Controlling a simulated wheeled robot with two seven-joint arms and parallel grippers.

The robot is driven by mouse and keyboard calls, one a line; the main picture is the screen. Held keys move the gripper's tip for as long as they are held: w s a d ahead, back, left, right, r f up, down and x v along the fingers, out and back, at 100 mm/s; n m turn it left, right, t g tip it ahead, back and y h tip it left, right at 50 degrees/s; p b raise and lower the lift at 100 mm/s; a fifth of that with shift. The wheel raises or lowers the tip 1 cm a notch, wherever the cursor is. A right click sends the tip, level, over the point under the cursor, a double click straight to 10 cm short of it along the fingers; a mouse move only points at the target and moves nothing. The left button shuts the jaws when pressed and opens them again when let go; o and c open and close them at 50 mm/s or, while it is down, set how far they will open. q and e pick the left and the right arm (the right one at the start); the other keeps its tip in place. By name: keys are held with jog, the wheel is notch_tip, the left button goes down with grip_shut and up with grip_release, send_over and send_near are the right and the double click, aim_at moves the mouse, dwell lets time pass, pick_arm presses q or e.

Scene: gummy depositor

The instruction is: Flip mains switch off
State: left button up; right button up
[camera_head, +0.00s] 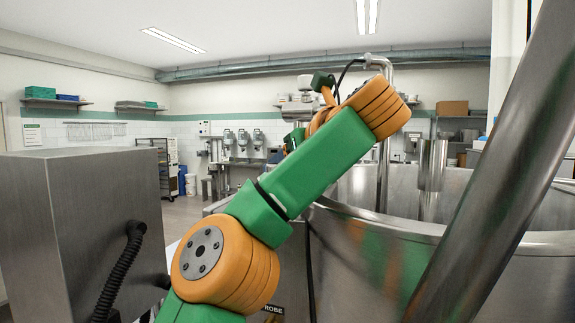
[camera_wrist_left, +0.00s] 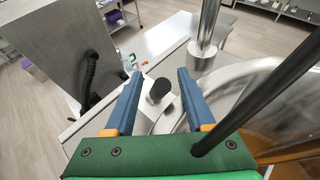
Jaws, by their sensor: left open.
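A black knob-like handle (camera_wrist_left: 158,91), seemingly the mains switch, stands on a pale plate in the left wrist view. My left gripper (camera_wrist_left: 159,74) is open, with one blue finger on each side of the handle in the picture. Gaps show on both sides, and neither finger appears to touch it. How far the handle lies beyond the fingertips is hard to tell. In the head view my left arm crosses the middle, and I cannot make out the switch or the fingertips there. My right gripper is in neither view.
A steel cabinet (camera_head: 80,220) with a black corrugated hose (camera_head: 124,265) stands at the left. A large round steel vessel (camera_head: 440,270) fills the right, with a thick slanted steel pipe before it. A dark slanted rod (camera_wrist_left: 265,92) crosses the wrist view's right side.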

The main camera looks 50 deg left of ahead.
pick_arm(q)
jog(key=shift+d, duration=0.2)
jog(key=shift+c, duration=0.9)
jog(key=shift+s+r, duration=0.1)
grip_shut()
jog(key=shift+r, duration=0.1)
jog(key=shift+a+r, duration=0.1)
jog(key=shift+s+a+r+n+t+h, duration=0.1)
jog(key=shift+a+n+t+h, duration=0.1)
jog(key=shift+n+h, duration=0.15)
jog(key=shift+s+a+n+t+h, duration=0.15)
jog(key=shift+n+t+h, duration=0.1)
jog(key=shift+h, duration=0.2)
jog(key=shift+a, duration=0.15)
jog(key=shift+f, duration=0.2)
